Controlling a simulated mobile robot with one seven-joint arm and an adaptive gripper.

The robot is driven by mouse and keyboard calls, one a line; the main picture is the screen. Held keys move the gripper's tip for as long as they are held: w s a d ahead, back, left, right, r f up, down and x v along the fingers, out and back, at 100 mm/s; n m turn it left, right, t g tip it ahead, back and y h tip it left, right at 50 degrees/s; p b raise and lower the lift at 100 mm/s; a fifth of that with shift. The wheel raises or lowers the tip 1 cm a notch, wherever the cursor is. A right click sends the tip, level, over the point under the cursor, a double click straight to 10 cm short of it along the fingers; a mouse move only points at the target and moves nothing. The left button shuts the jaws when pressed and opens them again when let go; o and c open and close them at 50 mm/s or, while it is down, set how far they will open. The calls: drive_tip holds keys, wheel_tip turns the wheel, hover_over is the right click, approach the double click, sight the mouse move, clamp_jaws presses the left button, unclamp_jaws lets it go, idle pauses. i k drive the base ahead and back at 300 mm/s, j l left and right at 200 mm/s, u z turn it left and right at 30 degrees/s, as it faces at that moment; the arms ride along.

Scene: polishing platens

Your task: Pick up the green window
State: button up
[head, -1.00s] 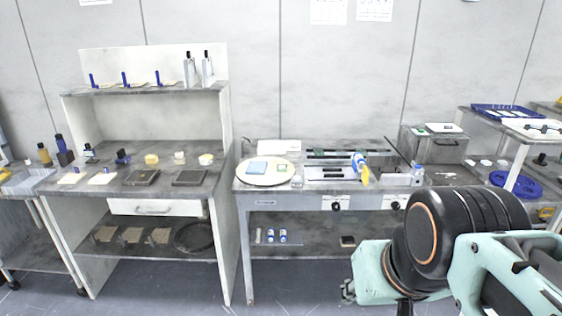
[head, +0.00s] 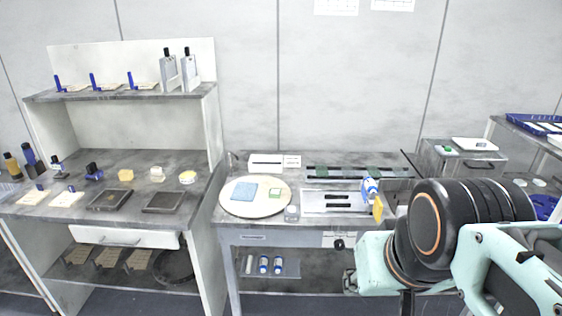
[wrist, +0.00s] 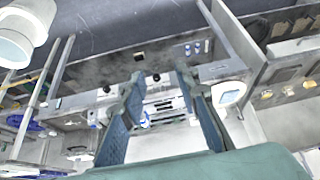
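A small pale square with a green edge (head: 275,193), perhaps the green window, lies on the round cream platen (head: 240,208) on the middle bench. It is beside a light blue square pad (head: 243,192). Dark green pieces (head: 373,172) also sit in the slotted rack at the back of that bench, and a small green piece (head: 447,150) is on the grey box at the right. I cannot tell for certain which is the window. My gripper (wrist: 158,78) is open and empty in the wrist view, its fingers apart, pointing toward the benches and away from these pieces.
A blue-and-white bottle (head: 370,189) and a yellow piece (head: 378,207) stand on the bench's right part. A small clear jar (head: 292,212) is by the platen. A shelf unit (head: 130,97) stands at the left. My arm covers the bench's right front.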

sight(275, 193)
drive_tip(key=i+l, duration=0.2)
drive_tip(key=i, duration=0.3)
drive_tip(key=i+l, duration=0.2)
drive_tip(key=i, duration=0.35)
drive_tip(key=u, duration=0.05)
